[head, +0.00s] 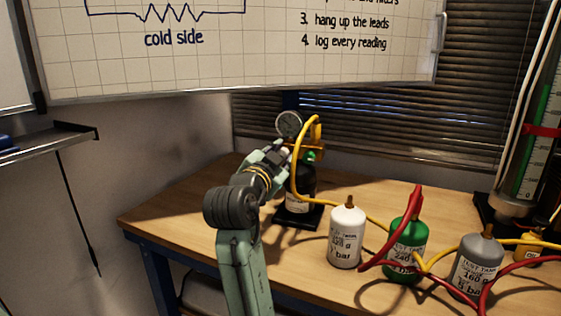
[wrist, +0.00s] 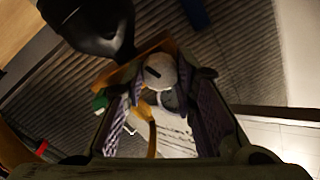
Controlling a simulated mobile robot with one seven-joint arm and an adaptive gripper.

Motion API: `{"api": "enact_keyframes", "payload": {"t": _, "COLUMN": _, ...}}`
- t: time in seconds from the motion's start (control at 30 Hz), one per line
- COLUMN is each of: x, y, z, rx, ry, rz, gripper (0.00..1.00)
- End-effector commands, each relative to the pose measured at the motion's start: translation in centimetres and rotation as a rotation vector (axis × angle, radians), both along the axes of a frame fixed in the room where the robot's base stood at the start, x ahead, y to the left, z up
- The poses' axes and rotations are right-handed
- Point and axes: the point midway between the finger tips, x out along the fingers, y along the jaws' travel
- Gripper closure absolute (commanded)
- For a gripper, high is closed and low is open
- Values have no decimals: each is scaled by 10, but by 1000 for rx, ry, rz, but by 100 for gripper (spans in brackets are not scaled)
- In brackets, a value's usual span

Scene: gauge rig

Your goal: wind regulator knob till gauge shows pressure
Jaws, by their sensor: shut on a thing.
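In the head view, the round grey gauge (head: 289,124) stands on top of the brass-yellow regulator (head: 314,152) above a black bottle (head: 302,184). Its needle is too small to read. My gripper (head: 284,151) reaches the regulator from the left, just below the gauge. In the wrist view, a pale round knob (wrist: 160,71) with a dark line across it sits between the fingertips of my gripper (wrist: 163,79). My gripper is shut on this knob.
A yellow hose (head: 298,178) loops from the regulator across the bench (head: 180,212). White (head: 347,238), green (head: 407,252) and grey (head: 476,266) test tanks stand to the right, with red hoses among them. The bench's left side is clear. A whiteboard (head: 270,60) hangs above.

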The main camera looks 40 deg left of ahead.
Motion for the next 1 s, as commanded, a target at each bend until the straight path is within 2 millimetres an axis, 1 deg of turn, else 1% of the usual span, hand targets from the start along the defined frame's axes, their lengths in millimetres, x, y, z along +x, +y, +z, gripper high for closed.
{"api": "enact_keyframes", "payload": {"t": 0.03, "x": -1, "y": 1, "z": -2, "rx": 43, "ry": 14, "rz": 2, "gripper": 100}}
{"api": "enact_keyframes", "payload": {"t": 1.0, "x": 0, "y": -1, "z": -5, "rx": 912, "ry": 319, "rz": 1, "gripper": 100}}
